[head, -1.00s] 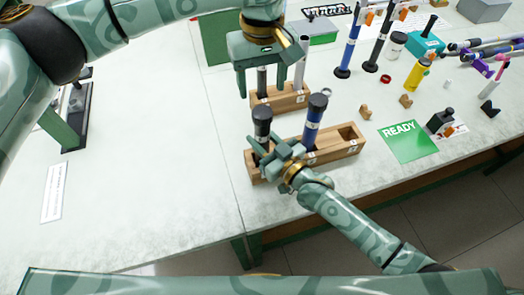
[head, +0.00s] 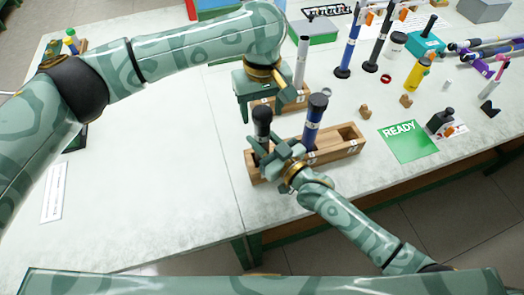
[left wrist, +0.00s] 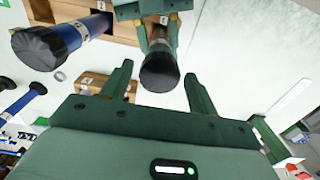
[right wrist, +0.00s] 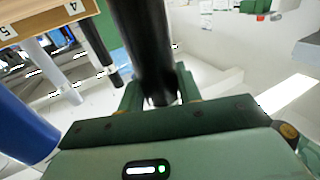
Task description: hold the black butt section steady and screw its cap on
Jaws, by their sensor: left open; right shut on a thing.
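The black butt section (head: 264,143) stands upright at the left end of the front wooden rack (head: 340,148). My right gripper (head: 271,153) is shut around it low down; the dark shaft also shows between its fingers in the right wrist view (right wrist: 145,45). A rounded black cap (head: 262,115) sits at its top; how tightly it is seated I cannot tell. In the left wrist view the cap (left wrist: 160,72) lies ahead, roughly between the spread fingers of my left gripper (left wrist: 157,85).
A blue section (head: 312,125) with a dark top stands in the same rack, just right. A rear rack (head: 290,101) holds a grey rod (head: 302,60). A green READY card (head: 408,141) lies to the right.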

